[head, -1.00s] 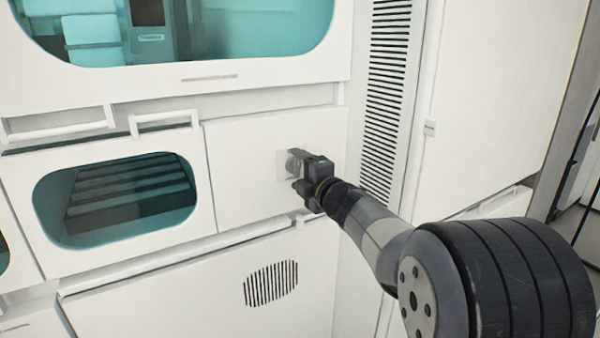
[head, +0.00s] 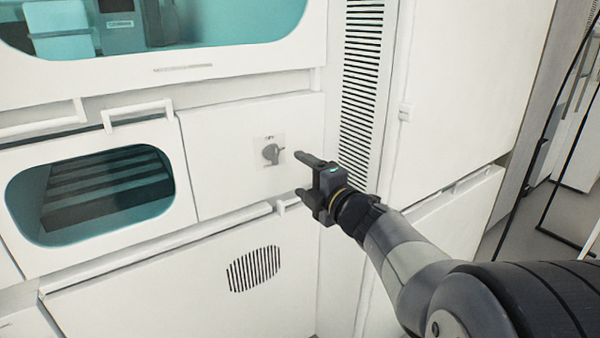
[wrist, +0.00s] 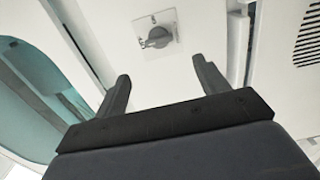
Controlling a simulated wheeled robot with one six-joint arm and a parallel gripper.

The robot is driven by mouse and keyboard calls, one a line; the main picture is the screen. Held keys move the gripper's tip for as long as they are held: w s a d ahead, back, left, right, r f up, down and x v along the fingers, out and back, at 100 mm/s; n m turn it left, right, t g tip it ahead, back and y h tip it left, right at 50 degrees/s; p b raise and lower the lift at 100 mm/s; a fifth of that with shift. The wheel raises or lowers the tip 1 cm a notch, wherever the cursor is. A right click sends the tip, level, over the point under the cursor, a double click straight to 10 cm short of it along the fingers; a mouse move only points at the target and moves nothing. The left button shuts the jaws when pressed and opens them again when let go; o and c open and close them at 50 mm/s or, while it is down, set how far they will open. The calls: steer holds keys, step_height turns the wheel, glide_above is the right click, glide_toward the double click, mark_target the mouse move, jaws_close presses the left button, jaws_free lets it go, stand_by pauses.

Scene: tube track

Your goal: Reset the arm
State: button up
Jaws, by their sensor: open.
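My gripper (head: 306,176) is open and empty in the head view, its two fingers apart and pointing left toward the white cabinet front. The grey rotary knob (head: 271,153) on its small square plate is to the left of the fingertips, with a gap between them. In the wrist view the knob (wrist: 156,38) shows beyond the two spread fingers of the gripper (wrist: 163,80), and nothing is between the fingers.
A dark-windowed drawer front (head: 95,195) with a bar handle (head: 137,113) is left of the knob panel. A slotted vent strip (head: 361,90) runs upright behind the arm. A large teal window (head: 200,25) is above and a round vent (head: 253,269) below.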

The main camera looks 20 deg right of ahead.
mark_target(275, 156)
steer(key=shift+w, duration=0.1)
steer(key=b+x, duration=0.1)
steer(key=x, duration=0.9)
steer(key=shift+f+b, duration=0.1)
steer(key=shift+b, duration=0.25)
steer(key=shift+w+a, duration=0.1)
steer(key=shift+w, duration=0.2)
